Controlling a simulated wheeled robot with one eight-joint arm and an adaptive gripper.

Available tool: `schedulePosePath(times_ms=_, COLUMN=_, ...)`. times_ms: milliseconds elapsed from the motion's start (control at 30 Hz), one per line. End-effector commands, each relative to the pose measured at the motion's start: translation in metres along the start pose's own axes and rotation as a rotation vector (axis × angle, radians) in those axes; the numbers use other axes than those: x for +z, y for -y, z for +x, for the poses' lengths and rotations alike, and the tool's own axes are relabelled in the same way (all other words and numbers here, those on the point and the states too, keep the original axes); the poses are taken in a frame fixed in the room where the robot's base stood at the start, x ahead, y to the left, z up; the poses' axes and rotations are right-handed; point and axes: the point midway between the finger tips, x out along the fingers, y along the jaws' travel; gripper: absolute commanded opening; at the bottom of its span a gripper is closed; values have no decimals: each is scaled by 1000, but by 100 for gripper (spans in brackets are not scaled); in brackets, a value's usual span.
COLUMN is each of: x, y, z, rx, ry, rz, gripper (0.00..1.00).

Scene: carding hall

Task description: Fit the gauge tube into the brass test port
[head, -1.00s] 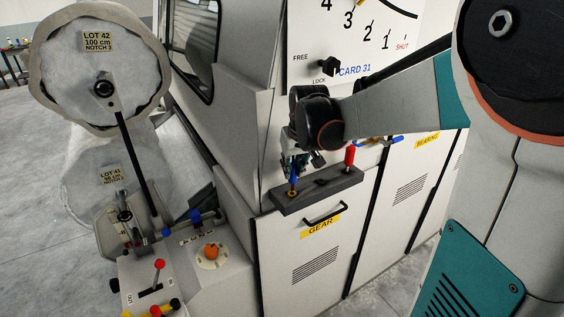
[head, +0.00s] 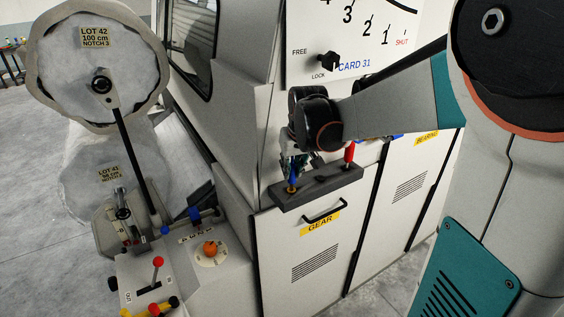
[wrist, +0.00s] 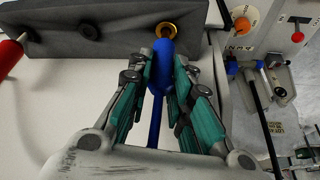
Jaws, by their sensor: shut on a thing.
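The gauge tube is blue (wrist: 162,66) and held between the fingers of my gripper (wrist: 164,78), which is shut on it in the wrist view. Its narrow blue length runs back between the fingers. The brass test port (wrist: 169,32) is a ring on the dark block, just beyond the tube's front end. In the head view the tube (head: 293,182) stands about upright right over the port (head: 291,190). I cannot tell whether its tip is inside the port or just above it.
The dark block (head: 318,189) juts from the white machine over the GEAR door handle (head: 324,212). A red-handled piece (head: 349,153) stands at its right end. An orange knob (head: 210,248) and levers are at left, clear of my gripper.

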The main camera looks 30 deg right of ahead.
Motion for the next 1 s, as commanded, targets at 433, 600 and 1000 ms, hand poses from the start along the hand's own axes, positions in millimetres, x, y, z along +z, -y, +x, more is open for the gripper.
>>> schedulePosePath(times_ms=433, x=4, y=0, z=10, rx=0, ry=0, rz=0, gripper=1)
schedulePosePath(times_ms=600, x=6, y=0, z=14, rx=0, ry=0, rz=0, gripper=1)
schedulePosePath(times_ms=1000, x=9, y=0, z=22, rx=0, ry=0, rz=0, gripper=1)
